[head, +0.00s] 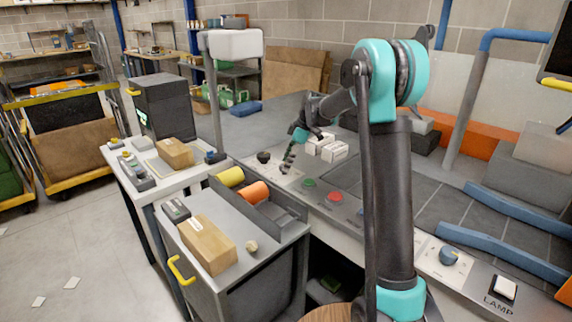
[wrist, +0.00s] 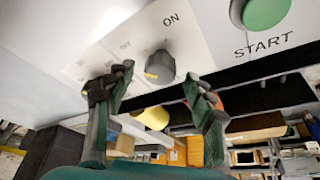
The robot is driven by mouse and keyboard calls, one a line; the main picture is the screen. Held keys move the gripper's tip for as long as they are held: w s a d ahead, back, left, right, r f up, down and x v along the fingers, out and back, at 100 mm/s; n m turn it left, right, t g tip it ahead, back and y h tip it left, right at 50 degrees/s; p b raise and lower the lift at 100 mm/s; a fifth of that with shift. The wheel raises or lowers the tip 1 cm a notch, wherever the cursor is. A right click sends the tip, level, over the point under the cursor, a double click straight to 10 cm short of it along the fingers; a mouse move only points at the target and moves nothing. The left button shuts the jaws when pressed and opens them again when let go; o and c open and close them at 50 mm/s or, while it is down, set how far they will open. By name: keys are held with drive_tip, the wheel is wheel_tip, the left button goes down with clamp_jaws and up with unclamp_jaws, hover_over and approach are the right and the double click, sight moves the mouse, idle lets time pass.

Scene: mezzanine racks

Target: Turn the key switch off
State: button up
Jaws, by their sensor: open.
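The key switch (wrist: 160,66) is a dark grey round knob on a pale plate marked OFF and ON in the wrist view. A small yellow mark shows at its lower edge; I cannot tell which label it is set to. My gripper (wrist: 160,95) is open, with one finger on each side of the knob in the picture and a gap to it on both sides. I see no contact. In the head view my gripper (head: 286,165) is over the console, beside the green button, and the switch is not clear there.
A green START button (wrist: 264,10) is close to the switch. In the head view, the green button (head: 309,183) and a red button (head: 334,197) line the console. White boxes (head: 328,147) stand behind my gripper. A black knob (head: 263,157) is to its left.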

drive_tip(key=v, duration=1)
drive_tip(key=shift+r, duration=0.3)
drive_tip(key=shift+d, duration=0.1)
